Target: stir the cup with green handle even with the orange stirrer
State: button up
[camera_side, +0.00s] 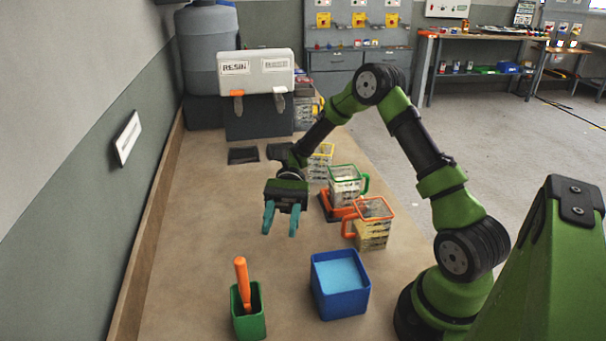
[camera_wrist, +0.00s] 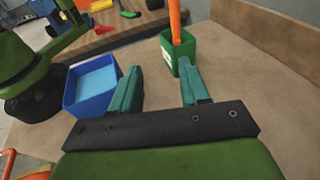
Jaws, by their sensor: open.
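The orange stirrer (camera_side: 242,282) stands in a green holder (camera_side: 248,322) at the front of the table. In the wrist view the stirrer (camera_wrist: 175,22) and the green holder (camera_wrist: 181,52) are beyond my fingertips. The cup with green handle (camera_side: 346,187) is mid-table, on or against an orange-and-dark base (camera_side: 330,208); its contents are too small to judge. My gripper (camera_side: 280,220) is open and empty above the table, left of that cup and behind the stirrer. Its teal fingers (camera_wrist: 160,85) are apart in the wrist view.
A cup with orange handle (camera_side: 373,230) stands in front of the green-handled one, and a yellow-rimmed cup (camera_side: 320,160) behind it. A blue container (camera_side: 340,290) with light-blue contents stands right of the holder. A resin dispenser (camera_side: 256,75) is at the back. The table's left side is clear.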

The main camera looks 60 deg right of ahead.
notch_tip(320, 180, up, 3)
jog(key=w+y, duration=0.2)
jog(key=m, duration=0.1)
send_near(241, 269)
jog(key=x, duration=0.6)
jog(key=f+x, duration=0.1)
jog(key=x, duration=0.2)
jog(key=shift+w+a, duration=0.15)
grip_shut()
jog(key=shift+r, duration=5.6)
